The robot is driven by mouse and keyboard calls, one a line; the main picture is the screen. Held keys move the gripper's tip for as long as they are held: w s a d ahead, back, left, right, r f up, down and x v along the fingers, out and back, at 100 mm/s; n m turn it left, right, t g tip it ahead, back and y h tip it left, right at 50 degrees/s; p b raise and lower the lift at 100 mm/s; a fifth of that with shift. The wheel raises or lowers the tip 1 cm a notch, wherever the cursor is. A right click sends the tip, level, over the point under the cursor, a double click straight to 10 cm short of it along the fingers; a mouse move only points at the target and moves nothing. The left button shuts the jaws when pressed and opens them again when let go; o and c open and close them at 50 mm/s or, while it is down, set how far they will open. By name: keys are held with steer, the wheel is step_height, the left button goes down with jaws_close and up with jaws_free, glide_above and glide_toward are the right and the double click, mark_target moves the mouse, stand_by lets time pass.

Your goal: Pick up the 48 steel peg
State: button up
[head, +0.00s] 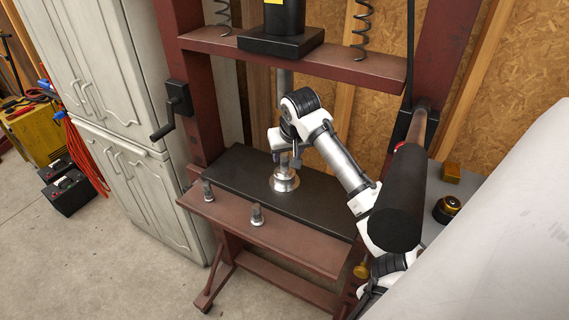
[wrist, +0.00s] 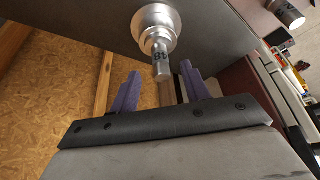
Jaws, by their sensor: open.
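The 48 steel peg (wrist: 161,58) stands in a round, stepped steel collar (wrist: 153,22) in the wrist view, its dark number band facing the camera. In the head view the steel collar (head: 284,181) sits on the black press plate. The peg is mostly hidden there by the wrist and fingers. My gripper (wrist: 160,74) is open, with one purple finger on each side of the peg's free end. Gaps show between peg and fingers, and nothing is held. In the head view my gripper (head: 286,160) is just above the collar.
Two short steel pegs, one at left (head: 207,190) and one nearer the middle (head: 257,215), stand on the red front beam. The press ram (head: 284,80) hangs close behind my wrist. Red frame posts stand at both sides, with a crank (head: 172,115) at left.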

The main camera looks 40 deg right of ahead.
mark_target(285, 154)
steer(key=shift+w+d, duration=0.3)
steer(key=shift+w, duration=0.4)
steer(key=shift+w+f, duration=0.1)
steer(key=shift+f, duration=0.05)
steer(key=b+x, duration=0.3)
steer(key=x, duration=0.1)
steer(key=shift+f, duration=0.1)
steer(key=shift+w+d+f, duration=0.1)
steer(key=shift+w+f, duration=0.1)
steer(key=shift+f, duration=0.05)
steer(key=shift+r, duration=0.1)
steer(key=shift+c, duration=0.4)
jaws_close()
